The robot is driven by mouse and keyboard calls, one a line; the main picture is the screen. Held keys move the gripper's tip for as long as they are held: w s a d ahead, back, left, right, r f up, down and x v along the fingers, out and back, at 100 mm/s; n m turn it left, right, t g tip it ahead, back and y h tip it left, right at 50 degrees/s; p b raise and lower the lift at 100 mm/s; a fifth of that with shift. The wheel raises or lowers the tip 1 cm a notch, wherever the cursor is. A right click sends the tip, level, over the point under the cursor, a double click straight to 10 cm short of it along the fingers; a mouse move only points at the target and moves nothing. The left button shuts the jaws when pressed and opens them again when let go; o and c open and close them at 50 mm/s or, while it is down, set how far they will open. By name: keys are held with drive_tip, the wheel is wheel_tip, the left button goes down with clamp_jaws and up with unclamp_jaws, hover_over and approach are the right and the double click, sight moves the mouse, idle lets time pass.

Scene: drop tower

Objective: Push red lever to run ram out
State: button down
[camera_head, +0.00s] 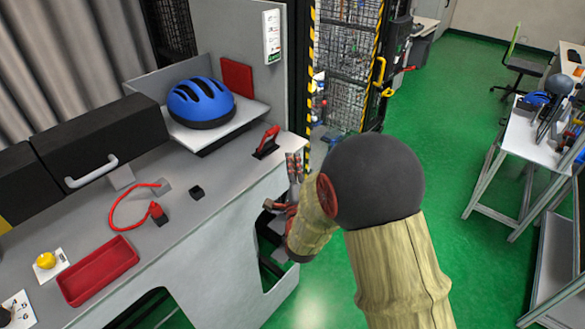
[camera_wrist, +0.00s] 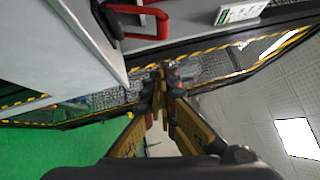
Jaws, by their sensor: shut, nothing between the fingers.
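The red lever (camera_head: 267,142) stands on the grey worktop near its right end, in front of the helmet's pale plate. In the wrist view the red lever (camera_wrist: 158,20) shows at the top, with dark parts beside it. My gripper (camera_head: 294,163) is just right of the lever, beside the worktop's right edge, and apart from it. In the wrist view my gripper (camera_wrist: 162,78) has its fingertips together with nothing between them, below the lever in the picture. I cannot make out the ram.
A blue helmet (camera_head: 200,102) rests on a pale plate (camera_head: 240,122). A red tray (camera_head: 98,270), a yellow button (camera_head: 46,260) and a red cable (camera_head: 125,212) lie on the worktop to the left. A black-and-yellow mesh cage (camera_head: 340,60) stands behind.

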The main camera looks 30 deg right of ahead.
drive_tip(key=w+r, duration=0.1)
drive_tip(key=w, duration=0.7)
drive_tip(key=shift+d+r, duration=0.35)
drive_tip(key=shift+r, duration=0.15)
drive_tip(key=shift+w+r+n+y+p, duration=0.15)
drive_tip(key=shift+r+n+y+p, duration=0.05)
drive_tip(key=shift+n+y+p, duration=0.1)
